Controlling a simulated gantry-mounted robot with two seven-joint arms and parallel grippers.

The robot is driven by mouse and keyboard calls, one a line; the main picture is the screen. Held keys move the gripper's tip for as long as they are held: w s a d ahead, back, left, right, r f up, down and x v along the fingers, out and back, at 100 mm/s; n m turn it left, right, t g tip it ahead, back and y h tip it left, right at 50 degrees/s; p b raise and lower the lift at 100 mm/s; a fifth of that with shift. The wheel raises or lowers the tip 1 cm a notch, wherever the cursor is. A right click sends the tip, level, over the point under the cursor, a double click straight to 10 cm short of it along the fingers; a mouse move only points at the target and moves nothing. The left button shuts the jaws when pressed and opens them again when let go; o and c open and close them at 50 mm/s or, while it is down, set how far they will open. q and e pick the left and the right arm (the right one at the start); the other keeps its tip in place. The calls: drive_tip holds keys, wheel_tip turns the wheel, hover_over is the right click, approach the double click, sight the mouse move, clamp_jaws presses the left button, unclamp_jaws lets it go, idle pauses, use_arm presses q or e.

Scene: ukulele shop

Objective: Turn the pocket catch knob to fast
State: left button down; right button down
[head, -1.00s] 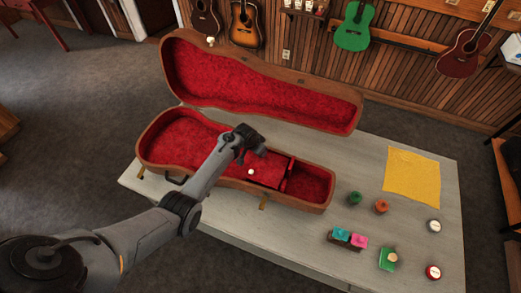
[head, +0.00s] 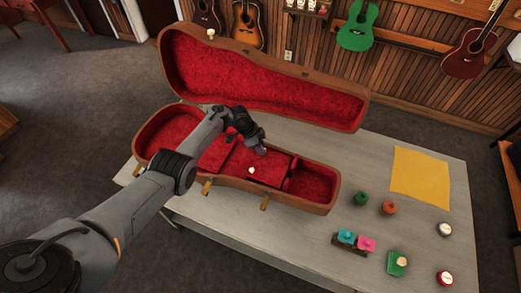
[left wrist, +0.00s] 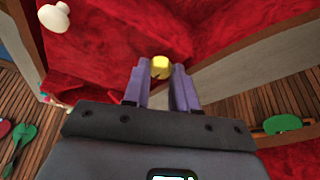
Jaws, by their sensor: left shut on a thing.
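The open ukulele case (head: 322,208) lies on the table with its red-lined lid (head: 262,85) raised behind it. Inside is a red pocket lid (head: 228,160) with a white round knob (head: 251,170), which also shows in the left wrist view (left wrist: 53,17). My left gripper (head: 262,151) is over the pocket, right of and behind the white knob. In the left wrist view its two fingers (left wrist: 161,82) are shut on a small yellow knob (left wrist: 160,67) close to the red lining. The yellow knob is hidden in the head view. Its marking cannot be read. My right gripper is not in view.
Right of the case on the table (head: 300,247) are a green knobbed piece (head: 361,198), an orange one (head: 388,207), a block with teal and pink pieces (head: 350,244), a green block (head: 397,263), two round tins (head: 444,229) and a yellow cloth (head: 420,178).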

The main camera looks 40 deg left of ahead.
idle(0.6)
use_arm(q)
drive_tip(key=c, duration=0.9)
unclamp_jaws()
drive_tip(key=p+v, duration=0.3)
drive_tip(key=v, duration=0.7)
drive_tip(key=shift+a+r, duration=0.15)
drive_tip(key=shift+r, duration=0.2)
